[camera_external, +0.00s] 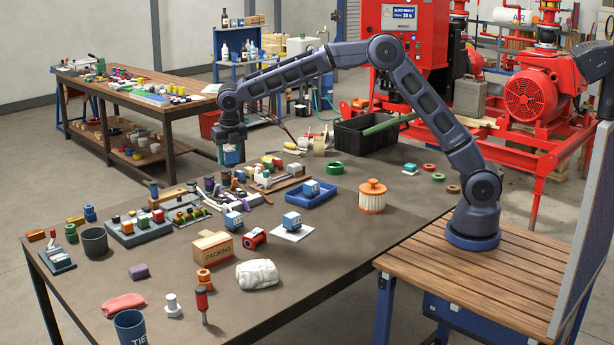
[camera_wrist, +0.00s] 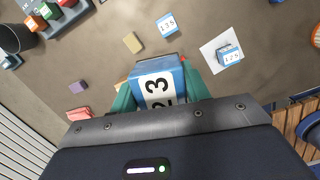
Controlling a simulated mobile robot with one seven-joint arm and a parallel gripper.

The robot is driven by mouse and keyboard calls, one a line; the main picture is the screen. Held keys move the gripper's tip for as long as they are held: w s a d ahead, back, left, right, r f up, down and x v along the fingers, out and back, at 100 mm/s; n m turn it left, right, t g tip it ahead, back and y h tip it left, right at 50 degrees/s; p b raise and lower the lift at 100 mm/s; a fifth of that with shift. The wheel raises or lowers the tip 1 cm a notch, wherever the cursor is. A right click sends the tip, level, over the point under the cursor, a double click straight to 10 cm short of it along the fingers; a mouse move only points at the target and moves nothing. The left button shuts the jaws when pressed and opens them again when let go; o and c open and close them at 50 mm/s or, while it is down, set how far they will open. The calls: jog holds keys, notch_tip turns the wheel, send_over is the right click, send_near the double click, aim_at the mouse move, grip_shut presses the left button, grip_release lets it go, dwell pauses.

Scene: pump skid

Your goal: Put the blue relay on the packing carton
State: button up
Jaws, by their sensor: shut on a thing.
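My gripper (camera_external: 231,148) is shut on a blue relay (camera_external: 231,157), held in the air above the far part of the bench. The packing carton (camera_external: 213,247) stands on the bench, nearer the camera and below the held relay. In the wrist view the held relay hides most of what lies beneath; a tan edge beside it may be the carton.
Bare bench lies left of the carton.

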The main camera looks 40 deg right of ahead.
aim_at(218, 236)
jog(key=s+a+n, duration=0.3)
jog(key=s+a, duration=0.4)
jog(key=a, duration=0.5)
jog(key=f, duration=1.9)
jog(key=shift+s+d, duration=0.15)
jog(key=shift+s, duration=0.05)
jog(key=o, duration=1)
jog(key=shift+f, duration=0.15)
jog(key=shift+o, duration=0.3)
notch_tip(218, 236, up, 12)
jog(key=s, duration=0.2)
jog(key=shift+w+d, duration=0.1)
